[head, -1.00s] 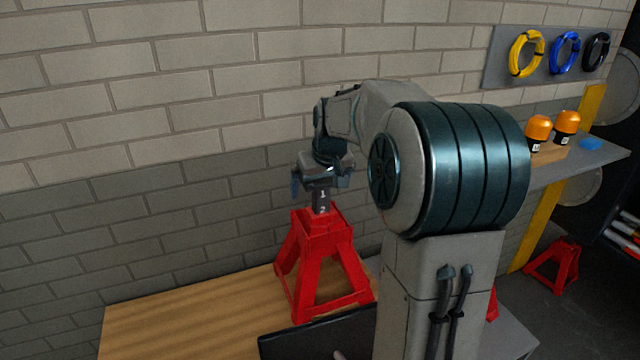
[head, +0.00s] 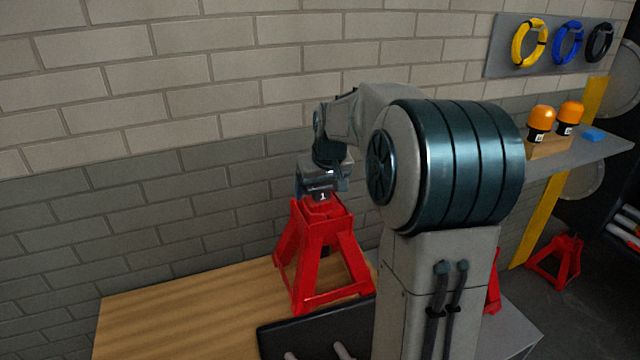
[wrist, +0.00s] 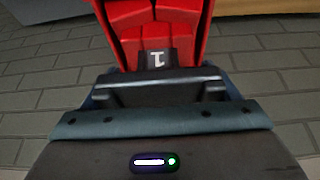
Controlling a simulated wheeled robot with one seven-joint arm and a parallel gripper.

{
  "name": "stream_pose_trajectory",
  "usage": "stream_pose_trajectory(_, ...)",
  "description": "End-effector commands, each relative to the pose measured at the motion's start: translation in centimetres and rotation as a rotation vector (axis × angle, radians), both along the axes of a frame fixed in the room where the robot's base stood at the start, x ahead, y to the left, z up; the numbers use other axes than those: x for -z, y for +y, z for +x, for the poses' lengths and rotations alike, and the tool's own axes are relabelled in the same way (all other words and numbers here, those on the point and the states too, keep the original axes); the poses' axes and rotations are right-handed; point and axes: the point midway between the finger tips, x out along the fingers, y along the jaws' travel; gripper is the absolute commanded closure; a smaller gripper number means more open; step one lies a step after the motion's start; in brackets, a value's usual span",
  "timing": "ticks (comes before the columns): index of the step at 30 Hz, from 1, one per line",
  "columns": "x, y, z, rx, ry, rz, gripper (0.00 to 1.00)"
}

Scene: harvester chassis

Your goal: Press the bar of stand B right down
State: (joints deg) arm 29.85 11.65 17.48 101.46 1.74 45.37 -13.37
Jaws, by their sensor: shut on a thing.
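A red jack stand (head: 322,255) stands upright on the wooden bench in the head view. Its dark bar (head: 323,196) shows only as a short piece at the stand's top, with a "1" marking on it. The bar also shows in the wrist view (wrist: 156,59), in front of the red stand (wrist: 150,20). My gripper (head: 322,182) is directly above the stand, shut on the bar's top end. The fingertips are partly hidden. No letter B is readable on this stand. Other red stand parts (head: 493,290) show behind my arm.
The wooden bench top (head: 190,305) is clear at the left. A dark flat thing (head: 310,335) lies at its front. A brick wall is close behind. A shelf (head: 590,150) with orange-capped bottles is at right. Another red stand (head: 556,262) is on the floor.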

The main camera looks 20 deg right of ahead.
Motion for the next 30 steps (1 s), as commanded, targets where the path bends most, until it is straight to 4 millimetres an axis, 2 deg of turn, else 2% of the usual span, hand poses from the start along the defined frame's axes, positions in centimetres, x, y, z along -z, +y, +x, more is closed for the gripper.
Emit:
stream_pose_trajectory(1,0.6,0.0,0.0,-0.001,0.001,0.000,0.59)
stream_pose_trajectory(9,0.7,0.0,-0.1,0.000,0.007,0.001,0.59)
stream_pose_trajectory(10,0.7,0.0,-0.1,0.000,0.007,0.001,0.16)
stream_pose_trajectory(12,0.7,0.0,-0.1,-0.001,0.008,0.002,0.00)
stream_pose_trajectory(22,-0.2,0.0,-0.3,0.001,0.001,0.000,0.00)
stream_pose_trajectory(26,-2.1,0.0,-1.0,0.002,-0.002,-0.001,0.00)
stream_pose_trajectory(30,-5.1,0.0,-2.2,0.000,-0.002,-0.001,0.00)
